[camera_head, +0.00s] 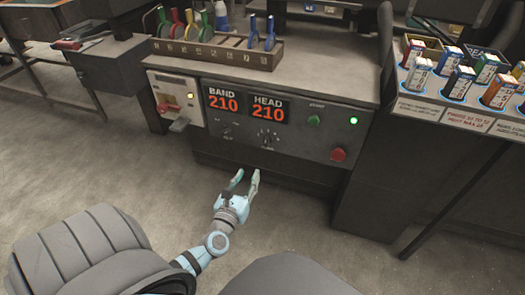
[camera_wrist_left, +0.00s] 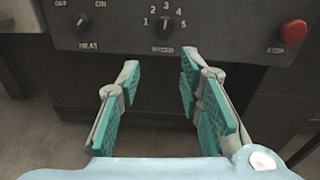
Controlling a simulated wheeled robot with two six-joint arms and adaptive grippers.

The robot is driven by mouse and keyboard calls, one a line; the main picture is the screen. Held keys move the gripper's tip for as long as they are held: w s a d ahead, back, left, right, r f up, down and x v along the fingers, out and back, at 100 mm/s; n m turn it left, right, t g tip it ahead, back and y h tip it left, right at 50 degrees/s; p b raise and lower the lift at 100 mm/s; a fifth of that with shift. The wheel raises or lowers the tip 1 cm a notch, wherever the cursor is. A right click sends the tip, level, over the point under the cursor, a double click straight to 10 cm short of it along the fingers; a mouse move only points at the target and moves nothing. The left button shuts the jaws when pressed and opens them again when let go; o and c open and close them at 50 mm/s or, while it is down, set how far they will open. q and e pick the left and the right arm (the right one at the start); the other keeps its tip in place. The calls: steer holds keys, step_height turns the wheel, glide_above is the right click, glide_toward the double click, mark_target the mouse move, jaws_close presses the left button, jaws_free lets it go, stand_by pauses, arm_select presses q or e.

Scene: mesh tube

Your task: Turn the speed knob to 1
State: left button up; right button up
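The speed knob (camera_head: 267,139) is a dark dial on the grey control panel, right of the heat knob (camera_head: 227,131). In the left wrist view the speed knob (camera_wrist_left: 165,27) has the numbers 1 to 5 around it, with SPEED printed below. Its pointer setting is too small to tell surely. My left gripper (camera_head: 245,178) is open and empty, in front of and below the panel, apart from the knob. In the left wrist view its teal-padded fingers (camera_wrist_left: 160,90) are spread below the knob. My right gripper is not in view.
A rack of boxes (camera_head: 455,90) stands right. Floor in front is clear.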

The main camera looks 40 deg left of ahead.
mark_target(266, 141)
arm_select(q)
steer(key=shift+m+t, duration=0.3)
steer(key=shift+m, duration=0.2)
steer(key=x, duration=0.4)
steer(key=r+b+x, duration=0.1)
steer(key=x, duration=0.4)
steer(key=b+x, duration=0.1)
steer(key=x, duration=0.4)
steer(key=shift+w+d+r, duration=0.1)
steer(key=shift+d+r, duration=0.15)
steer(key=shift+w+a+r, duration=0.1)
steer(key=shift+w, duration=0.2)
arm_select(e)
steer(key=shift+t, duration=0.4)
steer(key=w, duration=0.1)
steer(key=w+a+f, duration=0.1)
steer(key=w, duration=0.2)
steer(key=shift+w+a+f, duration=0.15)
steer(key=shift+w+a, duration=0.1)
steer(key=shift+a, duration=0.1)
arm_select(q)
steer(key=shift+c, duration=0.2)
jaws_close()
